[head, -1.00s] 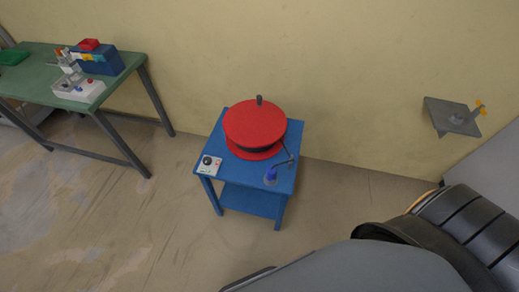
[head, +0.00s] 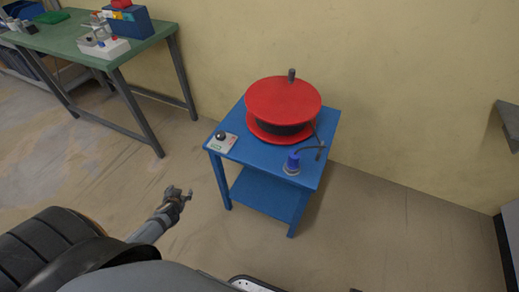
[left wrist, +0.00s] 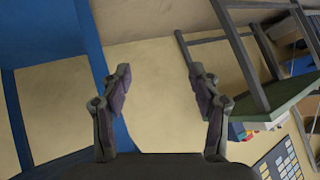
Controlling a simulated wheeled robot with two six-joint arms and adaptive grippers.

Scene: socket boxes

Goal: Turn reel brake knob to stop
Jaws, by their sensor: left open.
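The reel brake knob (head: 220,135) is a small black knob on a pale plate (head: 229,146) at the front left corner of the blue table (head: 262,157). The red reel (head: 283,98) with a dark core stands behind it on the same table. My left gripper (head: 184,193) is open and empty, in front of and to the left of the table, lower in the picture than the knob and apart from it. In the left wrist view the open jaws (left wrist: 158,84) have nothing between them; the knob is not visible there. My right gripper is not in view.
A blue plug or socket piece (head: 292,162) with a cable sits at the table's front right. A green workbench (head: 95,50) with boxes stands at the left. A grey wall shelf (head: 510,122) is at the right edge. The floor between bench and table is clear.

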